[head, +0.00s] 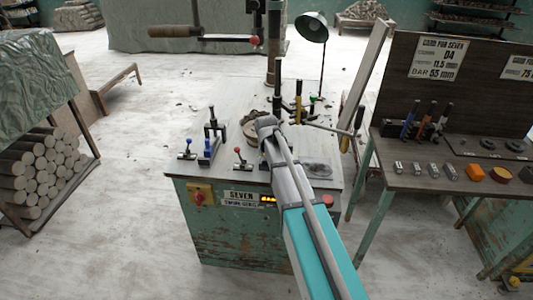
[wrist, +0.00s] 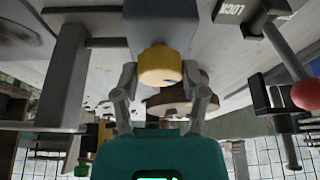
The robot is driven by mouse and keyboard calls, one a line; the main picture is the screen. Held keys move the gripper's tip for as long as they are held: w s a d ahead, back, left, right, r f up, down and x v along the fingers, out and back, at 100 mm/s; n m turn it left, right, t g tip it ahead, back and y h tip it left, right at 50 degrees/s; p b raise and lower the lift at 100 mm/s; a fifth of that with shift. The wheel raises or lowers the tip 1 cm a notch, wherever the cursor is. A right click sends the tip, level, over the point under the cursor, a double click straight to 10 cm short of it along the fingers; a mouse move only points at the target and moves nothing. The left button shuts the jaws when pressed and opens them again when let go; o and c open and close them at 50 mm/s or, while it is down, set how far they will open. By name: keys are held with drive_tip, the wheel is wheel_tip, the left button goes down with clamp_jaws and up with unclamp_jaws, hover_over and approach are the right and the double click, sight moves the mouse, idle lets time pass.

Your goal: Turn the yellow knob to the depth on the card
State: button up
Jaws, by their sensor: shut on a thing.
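The yellow knob (wrist: 160,65) shows in the wrist view at the end of a grey block. My gripper (wrist: 160,78) is shut on it, one finger on each side. In the head view my arm hides the fingertips and the knob. The card (head: 438,59) on the dark board at the right reads "GOOD FOR SEVEN", "D4", "11.5 mm" and "BAR 55 mm". A small lit display (head: 268,198) is on the front of the bench marked SEVEN; its text is too small to read.
In the wrist view a red ball (wrist: 306,94) and a block marked LOCK (wrist: 236,10) are at the right. A side table (head: 440,150) holds tools and small blocks.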

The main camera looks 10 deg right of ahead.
drive_tip(key=o, duration=1.1)
drive_tip(key=shift+o, duration=0.2)
drive_tip(key=shift+s, duration=0.1)
drive_tip(key=s+r+n+g+p, duration=0.1)
drive_tip(key=s+r+g+p, duration=0.1)
drive_tip(key=s, duration=1.2)
drive_tip(key=s+r+n+g+y+p, duration=0.1)
drive_tip(key=s+g+p, duration=0.1)
drive_tip(key=s, duration=1.2)
drive_tip(key=shift+s+r+p, duration=0.4)
drive_tip(key=shift+p, duration=0.2)
drive_tip(key=shift+a, duration=0.1)
